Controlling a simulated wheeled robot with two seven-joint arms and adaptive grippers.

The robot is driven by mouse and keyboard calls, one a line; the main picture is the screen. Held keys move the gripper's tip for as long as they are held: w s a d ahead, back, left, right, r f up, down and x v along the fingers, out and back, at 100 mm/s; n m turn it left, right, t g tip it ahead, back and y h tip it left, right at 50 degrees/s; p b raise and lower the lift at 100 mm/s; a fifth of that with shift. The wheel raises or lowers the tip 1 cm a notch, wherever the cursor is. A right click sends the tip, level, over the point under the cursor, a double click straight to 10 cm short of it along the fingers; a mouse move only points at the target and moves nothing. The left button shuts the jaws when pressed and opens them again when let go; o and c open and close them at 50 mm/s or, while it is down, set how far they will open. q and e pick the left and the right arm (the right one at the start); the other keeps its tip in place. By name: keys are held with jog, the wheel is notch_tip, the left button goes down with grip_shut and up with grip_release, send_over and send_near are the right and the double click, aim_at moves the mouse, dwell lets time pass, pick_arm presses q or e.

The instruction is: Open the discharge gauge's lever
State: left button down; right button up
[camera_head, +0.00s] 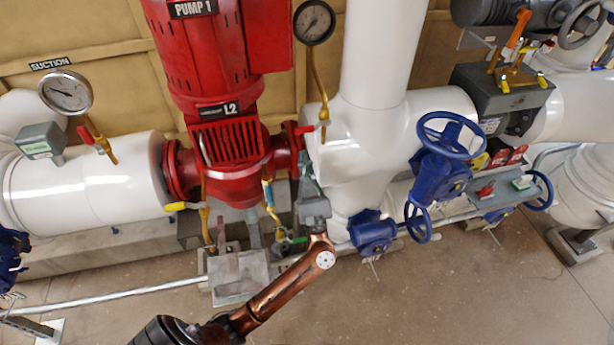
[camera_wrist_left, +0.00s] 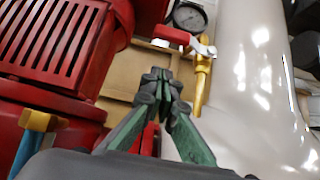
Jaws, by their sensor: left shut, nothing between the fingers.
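In the left wrist view the red lever (camera_wrist_left: 171,35) lies nearly level beside the brass valve (camera_wrist_left: 202,80), with the gauge (camera_wrist_left: 189,17) behind. My left gripper (camera_head: 304,158) is just below the lever, pointing up at it. Its fingertips (camera_wrist_left: 160,82) are shut together, empty, apart from the lever. My right gripper is out of view.
The red pump (camera_head: 215,60) stands close on the left. The white pipe (camera_head: 375,60) is close on the right. Blue handwheels (camera_head: 450,135) lie further right. The suction gauge (camera_head: 66,92) with its own red lever is at far left. Open floor (camera_head: 440,300) lies in front.

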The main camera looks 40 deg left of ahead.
aim_at(313, 127)
pick_arm(q)
jog(key=r, duration=0.4)
jog(key=shift+w+a+r+p, duration=0.25)
jog(key=shift+a+r+p, duration=0.05)
jog(key=shift+r, duration=0.1)
